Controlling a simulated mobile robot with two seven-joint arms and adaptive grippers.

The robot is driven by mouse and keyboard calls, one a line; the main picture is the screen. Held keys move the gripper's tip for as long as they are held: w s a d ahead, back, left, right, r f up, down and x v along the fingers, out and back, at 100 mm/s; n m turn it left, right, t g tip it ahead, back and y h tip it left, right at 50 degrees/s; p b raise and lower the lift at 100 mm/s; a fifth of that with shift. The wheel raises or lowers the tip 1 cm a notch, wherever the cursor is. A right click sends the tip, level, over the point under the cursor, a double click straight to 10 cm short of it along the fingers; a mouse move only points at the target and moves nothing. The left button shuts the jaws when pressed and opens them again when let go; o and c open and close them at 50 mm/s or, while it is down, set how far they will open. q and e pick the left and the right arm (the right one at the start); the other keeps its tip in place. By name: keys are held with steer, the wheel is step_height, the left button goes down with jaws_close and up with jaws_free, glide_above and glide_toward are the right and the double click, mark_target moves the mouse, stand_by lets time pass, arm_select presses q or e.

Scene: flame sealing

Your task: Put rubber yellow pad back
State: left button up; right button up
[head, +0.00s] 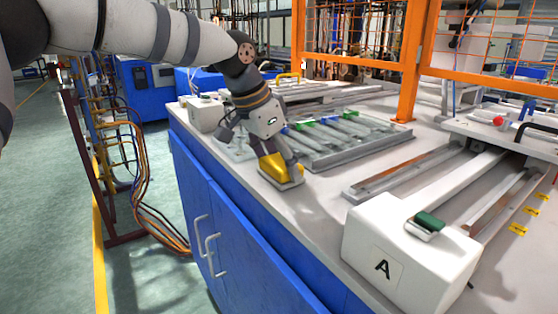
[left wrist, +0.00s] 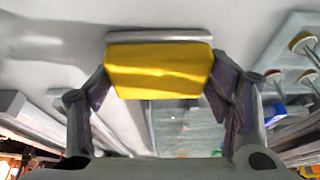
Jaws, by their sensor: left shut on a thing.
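The yellow rubber pad (head: 274,167) is in my left gripper (head: 279,163), low over the front edge of the white worktop. In the left wrist view the yellow pad (left wrist: 160,70) sits between the two fingers of my left gripper (left wrist: 160,88), which touch its left and right sides. A pale grey plate or base shows along one edge of the pad, at the worktop. I cannot tell whether the pad rests on it or is just above it. My right gripper is not in view.
A metal tray (head: 350,152) with green- and blue-ended rods lies right of the gripper. A white box marked A (head: 385,262) with a green button stands at the front right. Orange fencing (head: 412,70) rises behind. Bare worktop (head: 325,190) lies between the pad and box.

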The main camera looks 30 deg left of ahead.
arm_select(q)
steer(key=o, duration=1.2)
steer(key=shift+f, duration=0.1)
steer(key=shift+o, duration=0.2)
steer(key=v, duration=1.2)
